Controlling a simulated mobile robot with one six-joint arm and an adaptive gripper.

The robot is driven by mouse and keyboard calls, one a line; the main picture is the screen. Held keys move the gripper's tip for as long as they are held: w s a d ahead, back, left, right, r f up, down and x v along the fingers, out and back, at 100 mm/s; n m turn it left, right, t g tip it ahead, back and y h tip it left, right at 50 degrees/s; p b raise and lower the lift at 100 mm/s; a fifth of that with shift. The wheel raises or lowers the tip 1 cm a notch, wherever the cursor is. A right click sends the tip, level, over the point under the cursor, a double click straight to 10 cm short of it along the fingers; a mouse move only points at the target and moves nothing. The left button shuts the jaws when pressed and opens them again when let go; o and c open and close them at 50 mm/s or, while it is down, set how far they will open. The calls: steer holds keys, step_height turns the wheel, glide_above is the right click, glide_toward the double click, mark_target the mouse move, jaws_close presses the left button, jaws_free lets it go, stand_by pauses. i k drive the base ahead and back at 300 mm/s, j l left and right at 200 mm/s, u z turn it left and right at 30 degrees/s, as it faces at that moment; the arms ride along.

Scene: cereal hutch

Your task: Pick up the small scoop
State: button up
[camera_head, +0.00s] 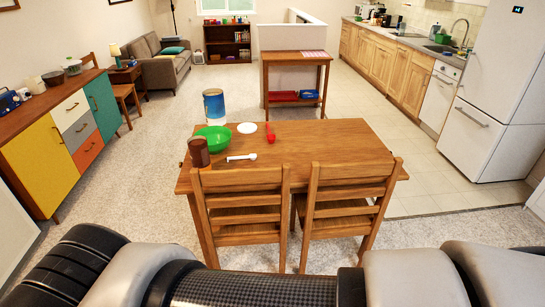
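A small white scoop-like utensil (241,157) lies flat on the wooden table (330,145), near its front edge. I cannot tell for certain which one is the small scoop. Parts of my own arm cross the bottom of the head view, in front of the table. My gripper is not in view, so its state does not show.
The tabletop's right half is clear.

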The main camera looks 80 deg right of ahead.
mark_target(253, 156)
steer(key=z, duration=2.35)
